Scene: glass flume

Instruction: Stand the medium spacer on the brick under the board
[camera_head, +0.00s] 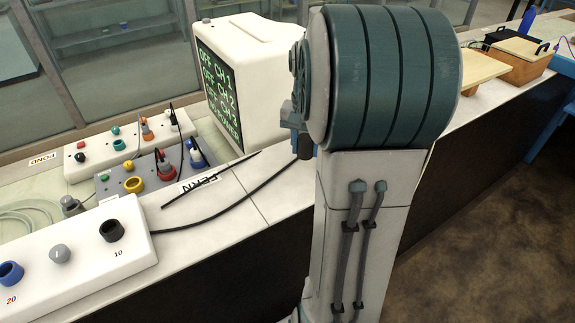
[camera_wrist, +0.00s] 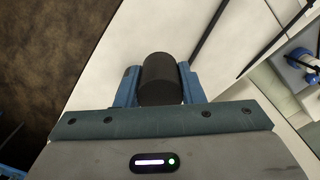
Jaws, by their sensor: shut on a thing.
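My gripper (camera_wrist: 160,82) shows in the wrist view with its blue fingers shut on a dark cylinder (camera_wrist: 160,75), which I take to be the medium spacer. The cylinder's far end points away from me, over the pale bench top. A light wooden board (camera_head: 484,70) shows at the right on the bench, partly behind my arm.
A monitor (camera_head: 235,75) stands on the bench left of my arm. Panels with coloured sockets, including a white one (camera_head: 90,255), lie at the left. A black cable (camera_head: 240,205) crosses the bench. A wooden box (camera_head: 525,60) with black handles stands at the right.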

